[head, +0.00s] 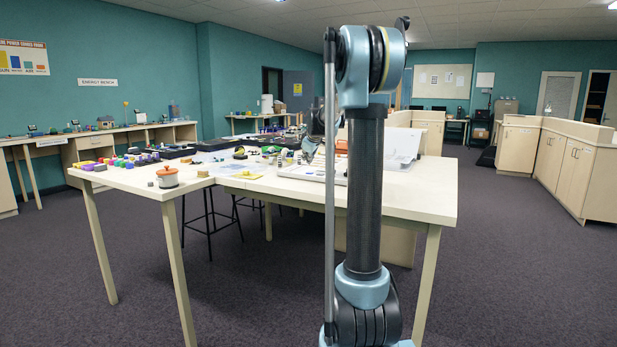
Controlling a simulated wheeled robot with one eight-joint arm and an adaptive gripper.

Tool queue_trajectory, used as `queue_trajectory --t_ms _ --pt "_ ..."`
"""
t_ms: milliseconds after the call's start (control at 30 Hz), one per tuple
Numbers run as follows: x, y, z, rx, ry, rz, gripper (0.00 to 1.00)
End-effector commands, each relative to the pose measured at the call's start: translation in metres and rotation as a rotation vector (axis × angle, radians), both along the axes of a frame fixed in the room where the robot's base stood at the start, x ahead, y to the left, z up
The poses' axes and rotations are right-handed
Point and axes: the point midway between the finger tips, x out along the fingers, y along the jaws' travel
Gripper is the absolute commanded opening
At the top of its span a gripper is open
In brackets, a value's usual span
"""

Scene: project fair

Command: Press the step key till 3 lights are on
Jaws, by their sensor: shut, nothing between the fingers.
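The step key and its lights are too small or hidden to make out from here. A pale flat panel (297,171) lies on the near white table (420,203); I cannot tell whether it carries the key. My arm stands upright in front and covers part of the panel and table. My gripper (309,152) shows small and partly hidden left of my arm, above the panel. It is shut with nothing in it. I cannot tell whether it touches anything.
A white open case (400,147) stands right of my arm. Low cabinets (560,160) stand at the far right.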

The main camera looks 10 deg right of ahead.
Motion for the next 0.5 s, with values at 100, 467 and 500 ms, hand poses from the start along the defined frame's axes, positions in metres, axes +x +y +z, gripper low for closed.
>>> queue_trajectory --t_ms 100,467,500 --pt "0.001 0.0 -0.012 0.0 0.0 0.0 0.0" --pt "0.0 0.0 -0.024 0.0 0.0 0.0 0.0" --pt "0.0 0.0 -0.024 0.0 0.0 0.0 0.0"
